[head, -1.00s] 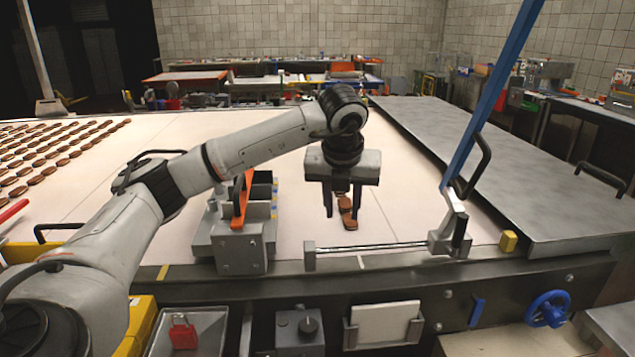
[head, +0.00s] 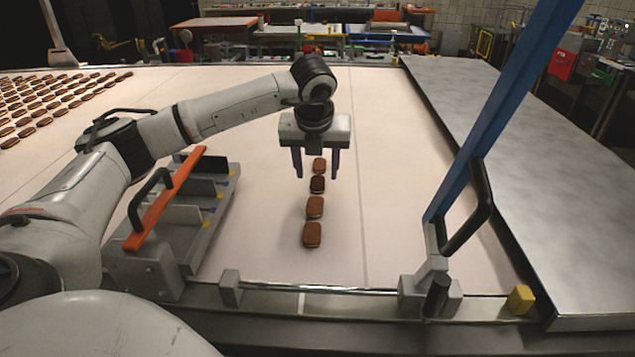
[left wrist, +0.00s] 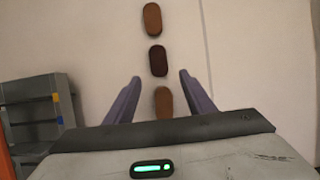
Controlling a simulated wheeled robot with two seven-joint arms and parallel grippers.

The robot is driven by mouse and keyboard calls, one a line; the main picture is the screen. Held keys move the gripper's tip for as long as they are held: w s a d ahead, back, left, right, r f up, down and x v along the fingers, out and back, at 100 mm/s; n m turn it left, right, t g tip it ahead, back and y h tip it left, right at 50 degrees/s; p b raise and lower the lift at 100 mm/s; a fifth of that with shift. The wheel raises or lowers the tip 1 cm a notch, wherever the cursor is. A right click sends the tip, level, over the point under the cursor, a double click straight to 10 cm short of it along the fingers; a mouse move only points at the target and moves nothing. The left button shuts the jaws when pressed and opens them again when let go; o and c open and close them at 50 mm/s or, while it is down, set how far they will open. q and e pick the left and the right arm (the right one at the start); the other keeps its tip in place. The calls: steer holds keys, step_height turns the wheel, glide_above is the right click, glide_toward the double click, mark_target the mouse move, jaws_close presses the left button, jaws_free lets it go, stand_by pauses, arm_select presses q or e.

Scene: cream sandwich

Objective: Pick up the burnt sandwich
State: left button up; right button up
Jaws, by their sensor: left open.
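Several sandwiches lie in a row on the pale belt (head: 265,200). The burnt sandwich (head: 317,184) is darker than the others and second from the far end. In the left wrist view the burnt sandwich (left wrist: 157,60) lies between two lighter brown ones, just beyond the fingertips. My left gripper (head: 317,177) is open and empty, pointing down above the row. Its purple fingers (left wrist: 160,76) are spread to either side of the row. I cannot tell its exact height above the belt. My right gripper is not in view.
A lighter sandwich (head: 319,165) lies just beyond the burnt one, and another (head: 315,207) nearer. A metal tray with an orange bar (head: 170,200) stands left of the row. A blue post (head: 500,110) rises at right. The belt right of the row is clear.

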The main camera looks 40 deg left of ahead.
mark_target(317, 185)
arm_select(q)
steer(key=p+x, duration=0.1)
steer(key=x, duration=0.3)
steer(key=shift+w+a+f, duration=0.1)
steer(key=shift+a, duration=0.15)
steer(key=shift+w+a+f, duration=0.15)
steer(key=shift+w+f, duration=0.1)
steer(key=shift+f, duration=0.3)
steer(key=c, duration=1.1)
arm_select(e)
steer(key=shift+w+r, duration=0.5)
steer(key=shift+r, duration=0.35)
